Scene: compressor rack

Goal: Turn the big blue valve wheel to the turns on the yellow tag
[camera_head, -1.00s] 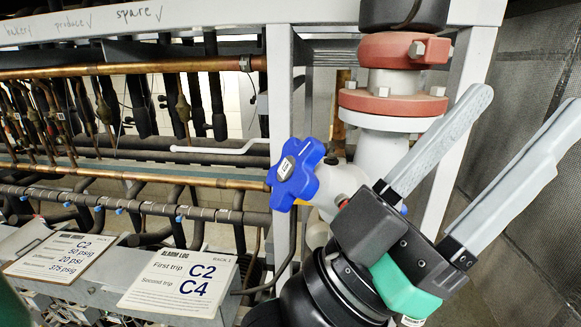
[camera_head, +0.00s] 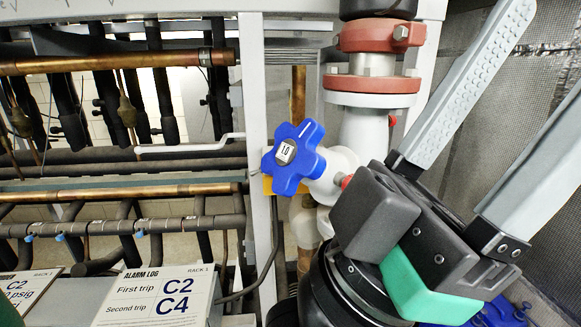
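A blue lobed valve wheel (camera_head: 293,158) sits on a white valve body (camera_head: 338,170) near the middle of the view. A small white label on its hub seems to read 1.0. A sliver of yellow (camera_head: 268,185) shows behind the wheel's lower left; no writing is legible on it. Another blue part (camera_head: 492,313) is partly hidden behind the gripper at bottom right.
A grey upright post (camera_head: 256,110) stands just left of the wheel. A red-flanged pipe (camera_head: 372,85) rises above the valve. Copper pipes (camera_head: 120,63) run across the left. An alarm log card (camera_head: 155,296) lists C2 and C4. A mesh panel (camera_head: 462,50) is on the right.

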